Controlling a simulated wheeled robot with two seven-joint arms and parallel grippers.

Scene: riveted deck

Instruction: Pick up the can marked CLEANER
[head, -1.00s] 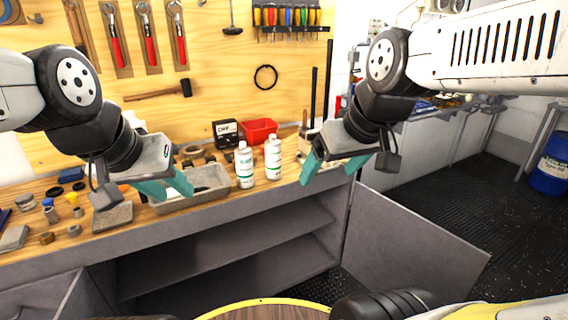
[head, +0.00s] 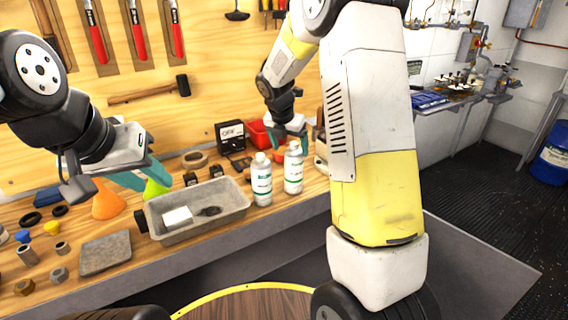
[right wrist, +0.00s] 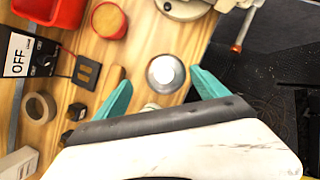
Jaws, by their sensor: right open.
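Two white cans with green-and-white labels stand upright side by side on the workbench in the head view, a left can (head: 261,182) and a right can (head: 293,170). The lettering is too small to read, so I cannot tell which is marked CLEANER. My right gripper (head: 290,149) is open at the top of the right can. In the right wrist view a round can top (right wrist: 165,73) shows between its spread teal fingers, with a pale shape partly hidden below it. My left gripper (head: 142,178) is open and empty above the bench, left of the cans.
A grey tray (head: 200,223) holding a white block and a dark item lies left of the cans. Orange (head: 107,204) and green (head: 155,189) funnels stand near it. A red bin (head: 258,135) and an OFF box (head: 230,136) are behind. A vise (right wrist: 185,8) stands close by.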

